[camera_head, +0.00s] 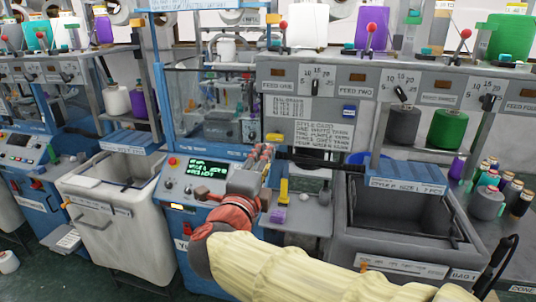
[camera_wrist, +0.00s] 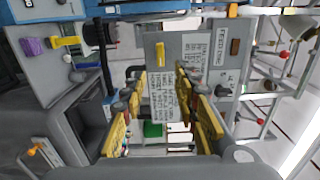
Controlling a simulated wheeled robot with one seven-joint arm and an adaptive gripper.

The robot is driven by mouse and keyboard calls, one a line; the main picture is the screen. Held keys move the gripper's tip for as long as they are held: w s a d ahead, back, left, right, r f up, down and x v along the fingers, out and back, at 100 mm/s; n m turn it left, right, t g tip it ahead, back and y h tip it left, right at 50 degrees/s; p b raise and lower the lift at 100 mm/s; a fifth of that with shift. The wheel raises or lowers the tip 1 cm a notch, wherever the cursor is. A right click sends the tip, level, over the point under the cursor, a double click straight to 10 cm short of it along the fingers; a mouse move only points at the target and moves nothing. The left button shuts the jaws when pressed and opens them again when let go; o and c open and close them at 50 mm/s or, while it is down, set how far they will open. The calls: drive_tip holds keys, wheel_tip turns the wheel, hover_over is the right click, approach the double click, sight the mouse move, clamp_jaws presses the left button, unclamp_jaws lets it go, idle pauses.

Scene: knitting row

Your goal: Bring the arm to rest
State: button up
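My arm, in a cream sleeve with an orange-red band near the wrist, reaches in from the bottom right of the head view. My gripper (camera_head: 264,152) is in front of the knitting machine, near its lit control panel (camera_head: 208,170). In the wrist view, the yellow-padded fingers of my gripper (camera_wrist: 161,76) stand apart with a clear gap. I see nothing held between them. The grey instruction board (camera_head: 309,119) is behind the gripper, and it also shows beyond the fingers in the wrist view (camera_wrist: 168,82). I cannot tell the exact distance to it.
A white bin (camera_head: 118,232) stands to the left and a dark grey bin (camera_head: 400,252) to the right. A small shelf (camera_head: 304,215) holds a yellow tool (camera_head: 283,190) and a purple block (camera_head: 278,215). Yarn cones, including a green one (camera_head: 447,129), stand at the right.

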drive_tip(key=shift+s, duration=0.15)
drive_tip(key=shift+a, duration=0.1)
drive_tip(key=s+a+f+n+g+y, duration=0.1)
drive_tip(key=a+f+n+y, duration=0.2)
drive_tip(key=a+n+y, duration=0.4)
drive_tip(key=s+a+f+n+g+y, duration=0.15)
drive_tip(key=a+f+n+y, duration=0.3)
drive_tip(key=a, duration=0.45)
drive_tip(key=s+f+n+g+y, duration=0.2)
drive_tip(key=s+f+n+g, duration=0.35)
drive_tip(key=s+n, duration=0.25)
drive_tip(key=s+d+f+n+g+h, duration=0.2)
drive_tip(key=s+d+f, duration=0.35)
drive_tip(key=d, duration=0.25)
drive_tip(key=s+d+f+n+g+h, duration=0.2)
drive_tip(key=s+d+f+n, duration=0.15)
drive_tip(key=s+d, duration=0.35)
drive_tip(key=s+d+m+h, duration=0.1)
drive_tip(key=s+d+h, duration=0.1)
drive_tip(key=d, duration=0.6)
drive_tip(key=s+d+m+h, duration=0.2)
drive_tip(key=d, duration=0.7)
drive_tip(key=shift+r, duration=0.45)
